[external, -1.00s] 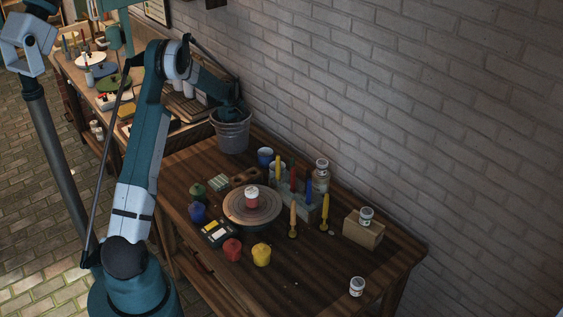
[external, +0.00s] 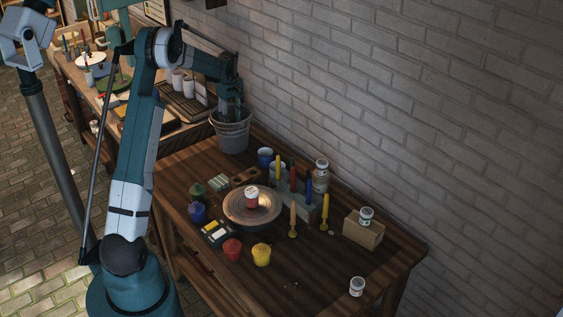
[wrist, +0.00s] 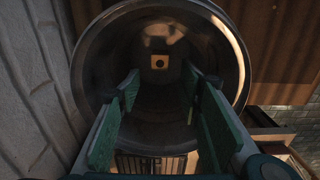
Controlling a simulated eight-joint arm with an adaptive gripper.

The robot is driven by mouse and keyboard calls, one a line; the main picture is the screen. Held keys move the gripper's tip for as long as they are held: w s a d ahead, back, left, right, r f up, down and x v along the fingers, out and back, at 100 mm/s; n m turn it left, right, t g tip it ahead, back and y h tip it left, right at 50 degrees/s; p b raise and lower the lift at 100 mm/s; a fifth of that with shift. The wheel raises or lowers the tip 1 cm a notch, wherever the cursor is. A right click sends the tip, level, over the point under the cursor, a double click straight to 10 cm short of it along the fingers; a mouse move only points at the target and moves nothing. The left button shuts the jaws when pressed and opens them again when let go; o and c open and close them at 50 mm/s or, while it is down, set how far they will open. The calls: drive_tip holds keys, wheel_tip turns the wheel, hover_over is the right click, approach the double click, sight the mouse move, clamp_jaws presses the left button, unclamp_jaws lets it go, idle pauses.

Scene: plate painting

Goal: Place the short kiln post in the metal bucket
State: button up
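The metal bucket (external: 231,136) stands upright at the far left end of the wooden table, near the brick wall. My gripper (external: 231,113) points down at the bucket's mouth in the external view, its fingertips partly hidden there. In the wrist view my gripper (wrist: 160,90) is open, with its two green-padded fingers wide apart and nothing between them. The bucket's round rim (wrist: 78,62) surrounds the fingers. A small pale square piece with a dark round hole, seemingly the short kiln post (wrist: 159,61) seen end-on, lies deep inside the dark bucket, apart from the fingers.
A turntable (external: 270,218) with a small red-and-white jar sits mid-table. Around it are paint pots, candles in a grey block (external: 302,205), candlesticks and a box (external: 362,231) with a jar on top. The brick wall is close behind the bucket. The table's front right is mostly clear.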

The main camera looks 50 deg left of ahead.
drive_tip(key=shift+r, duration=0.55)
idle(0.4)
drive_tip(key=s+d+r+m+t+y+p, duration=0.15)
drive_tip(key=s+d+r+m, duration=0.25)
drive_tip(key=d+r, duration=1.1)
drive_tip(key=s+d+r+m+t+h+p, duration=0.15)
drive_tip(key=s+d+r+m, duration=0.25)
drive_tip(key=d+r, duration=1.05)
drive_tip(key=s+d+m+t+y+p, duration=0.1)
drive_tip(key=s+d+m, duration=0.2)
drive_tip(key=s+d, duration=0.55)
drive_tip(key=s+d+m+t+p, duration=0.15)
drive_tip(key=s+d, duration=0.35)
drive_tip(key=d, duration=0.6)
drive_tip(key=s+d+f+m+t+h, duration=0.1)
drive_tip(key=s+d+f+m, duration=0.2)
drive_tip(key=s+d, duration=0.6)
drive_tip(key=shift+s+d+m+t+p, duration=0.3)
drive_tip(key=shift+s+m, duration=0.95)
drive_tip(key=shift+s, duration=1.1)
